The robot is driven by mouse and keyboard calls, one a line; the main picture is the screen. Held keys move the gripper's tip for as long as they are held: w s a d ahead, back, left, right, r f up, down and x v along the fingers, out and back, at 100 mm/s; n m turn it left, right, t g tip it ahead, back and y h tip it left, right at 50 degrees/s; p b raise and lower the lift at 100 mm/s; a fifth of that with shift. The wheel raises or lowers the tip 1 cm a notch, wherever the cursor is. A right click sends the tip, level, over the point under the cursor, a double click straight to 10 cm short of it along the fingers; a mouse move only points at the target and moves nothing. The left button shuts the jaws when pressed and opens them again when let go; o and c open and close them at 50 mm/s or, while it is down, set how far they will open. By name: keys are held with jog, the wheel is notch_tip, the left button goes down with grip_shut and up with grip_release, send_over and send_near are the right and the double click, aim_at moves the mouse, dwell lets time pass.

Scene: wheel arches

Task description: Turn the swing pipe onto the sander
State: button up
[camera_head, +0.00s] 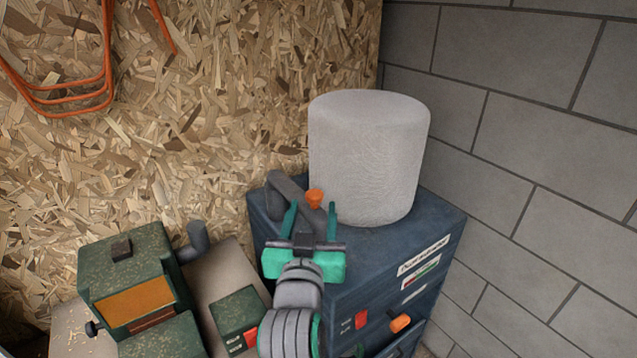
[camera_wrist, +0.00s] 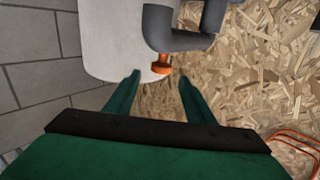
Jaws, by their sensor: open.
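The swing pipe (camera_head: 287,190) is a dark grey bent tube on top of the blue cabinet, with an orange knob (camera_head: 315,197). It also shows at the top of the wrist view (camera_wrist: 172,38), its orange knob (camera_wrist: 161,65) just beyond the fingertips. My gripper (camera_head: 312,213) is open, its two green fingers either side of the knob's line; I cannot tell whether they reach around it. The sander (camera_head: 125,265) is a green machine at lower left. Its short grey stub (camera_head: 196,240) points up on its right side, apart from the pipe. My gripper hides part of the pipe.
A large whitish filter drum (camera_head: 368,150) stands on the blue cabinet (camera_head: 440,250) close behind my gripper. A small green box (camera_head: 238,311) lies on the bench right of the sander. A chipboard wall and a grey block wall close off the back and right.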

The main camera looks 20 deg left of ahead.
aim_at(299, 197)
jog(key=x, duration=1)
jog(key=shift+w, duration=0.15)
jog(key=shift+c, duration=0.3)
jog(key=shift+a, duration=0.1)
grip_shut()
jog(key=shift+h, duration=0.3)
